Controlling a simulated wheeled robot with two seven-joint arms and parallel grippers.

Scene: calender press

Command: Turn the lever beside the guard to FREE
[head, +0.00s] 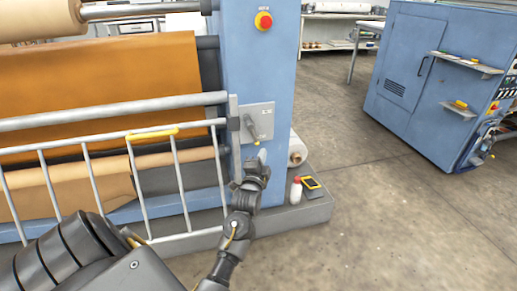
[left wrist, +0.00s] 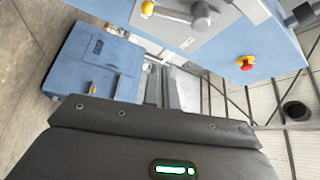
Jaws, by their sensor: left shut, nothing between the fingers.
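The lever (head: 250,126) is a grey handle with a yellow tip on a light grey plate (head: 265,112), fixed to the blue machine column right of the guard (head: 110,110). In the head view it hangs downward, its tip slightly to the right. The plate's lettering is too small to read. In the left wrist view the lever (left wrist: 178,15) shows at the top edge, with its yellow knob at left. My left gripper (head: 262,156) is shut and empty, just below the lever tip; I cannot tell whether they touch. My right gripper is not in view.
A red stop button (head: 263,20) sits higher on the blue column. A blue cabinet (head: 410,65) stands at right, with open floor between.

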